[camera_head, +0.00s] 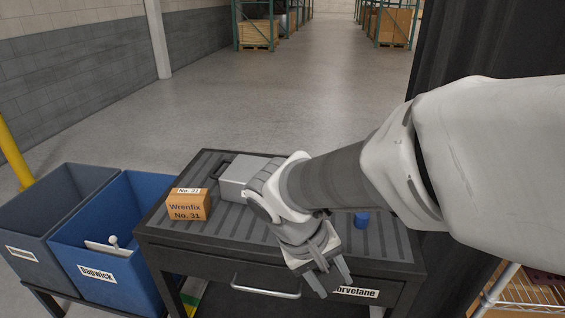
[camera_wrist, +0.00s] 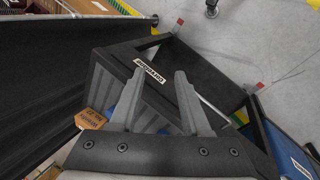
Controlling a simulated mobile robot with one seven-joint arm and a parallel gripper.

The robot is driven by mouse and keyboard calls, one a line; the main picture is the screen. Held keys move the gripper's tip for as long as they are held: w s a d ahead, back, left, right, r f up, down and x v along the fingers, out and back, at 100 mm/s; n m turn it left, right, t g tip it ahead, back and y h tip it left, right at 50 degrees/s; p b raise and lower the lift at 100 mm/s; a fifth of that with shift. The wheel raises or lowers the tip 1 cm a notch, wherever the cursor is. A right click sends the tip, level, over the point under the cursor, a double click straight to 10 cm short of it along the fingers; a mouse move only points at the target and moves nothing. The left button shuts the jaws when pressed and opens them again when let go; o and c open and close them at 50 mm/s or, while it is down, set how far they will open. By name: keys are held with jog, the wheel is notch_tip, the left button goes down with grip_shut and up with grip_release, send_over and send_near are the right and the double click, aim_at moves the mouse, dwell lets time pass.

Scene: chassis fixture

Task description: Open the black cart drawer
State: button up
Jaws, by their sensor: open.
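The black cart (camera_head: 160,235) stands in front of me with a ribbed top. Its drawer (camera_head: 205,268) has a silver bar handle (camera_head: 265,291) and a white label (camera_head: 355,292) reading "orvelane" in part; the drawer looks closed. My gripper (camera_head: 331,284) is open and empty, pointing down at the cart's front edge, to the right of the handle and near the label. In the wrist view my gripper's fingers (camera_wrist: 165,80) are spread over the cart's edge, with the label (camera_wrist: 145,73) just beyond them. The handle (camera_wrist: 212,108) shows to the right of the right finger, apart from it.
On the cart top are an orange box (camera_head: 187,206) marked "Wrenfix No. 31", a grey case (camera_head: 240,178) and a small blue item (camera_head: 361,219). Grey (camera_head: 30,225) and blue (camera_head: 75,240) bins stand at left. A dark curtain (camera_head: 480,50) hangs at right, above a wire shelf (camera_head: 520,292).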

jog(key=w+a+f+n+t+h+b, duration=0.2)
jog(key=a+f+n+t+h+b, duration=0.25)
jog(key=a+f, duration=0.65)
jog(key=n+t+b, duration=0.3)
jog(key=n+t, duration=0.2)
jog(key=t, duration=0.3)
send_near(265, 290)
jog(key=shift+y, duration=0.45)
jog(key=b+x, duration=0.2)
jog(key=x, duration=0.8)
jog(key=shift+d+f, duration=0.15)
jog(key=shift+d, duration=0.05)
jog(key=shift+s, duration=0.1)
grip_shut()
